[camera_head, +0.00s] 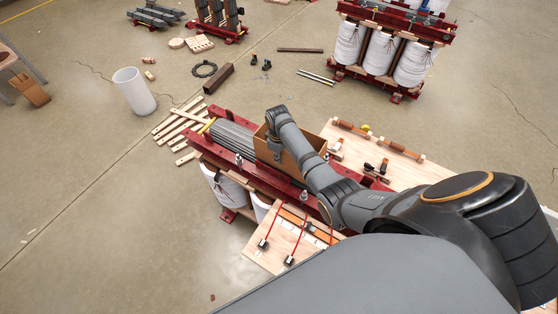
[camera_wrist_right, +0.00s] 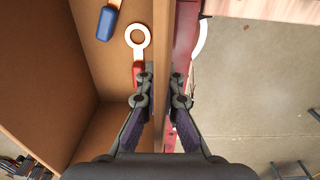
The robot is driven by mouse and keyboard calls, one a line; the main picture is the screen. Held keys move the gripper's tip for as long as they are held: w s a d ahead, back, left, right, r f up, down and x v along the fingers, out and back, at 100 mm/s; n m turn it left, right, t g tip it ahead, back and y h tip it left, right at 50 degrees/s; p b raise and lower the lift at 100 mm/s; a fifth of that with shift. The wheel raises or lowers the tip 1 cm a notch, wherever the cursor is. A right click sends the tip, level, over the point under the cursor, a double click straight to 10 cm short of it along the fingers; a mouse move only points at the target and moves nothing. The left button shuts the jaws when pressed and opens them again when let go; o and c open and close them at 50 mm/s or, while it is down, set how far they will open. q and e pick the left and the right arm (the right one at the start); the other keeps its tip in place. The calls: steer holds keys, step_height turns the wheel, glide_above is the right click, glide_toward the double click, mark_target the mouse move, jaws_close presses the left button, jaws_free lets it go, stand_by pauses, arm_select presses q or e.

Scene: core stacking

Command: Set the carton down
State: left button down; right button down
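The carton (camera_head: 264,151) is an open brown box over the red-framed core (camera_head: 215,152) with grey steel bars, in the middle of the head view. I cannot tell whether its bottom touches the core. My right gripper (camera_wrist_right: 160,88) straddles one carton wall (camera_wrist_right: 160,40) from above, one finger inside and one outside, and looks shut on it. In the wrist view a white ring with a red part (camera_wrist_right: 138,38) and a blue-ended tool (camera_wrist_right: 105,22) lie inside the carton. In the head view my right arm hides part of the carton and the fingertips. My left gripper is not in view.
A wooden board (camera_head: 400,160) with tools lies right of the core, and another with red-handled tools (camera_head: 290,228) in front. A white bin (camera_head: 134,91) and wooden slats (camera_head: 178,124) are at left. A second coil unit (camera_head: 380,50) stands behind.

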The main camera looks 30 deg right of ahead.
steer(key=c, duration=1.9)
jaws_free()
steer(key=shift+s, duration=0.1)
steer(key=o, duration=0.4)
step_height(320, 180, up, 12)
steer(key=shift+a+r+b, duration=0.1)
steer(key=shift+r+b, duration=0.05)
steer(key=shift+b, duration=0.3)
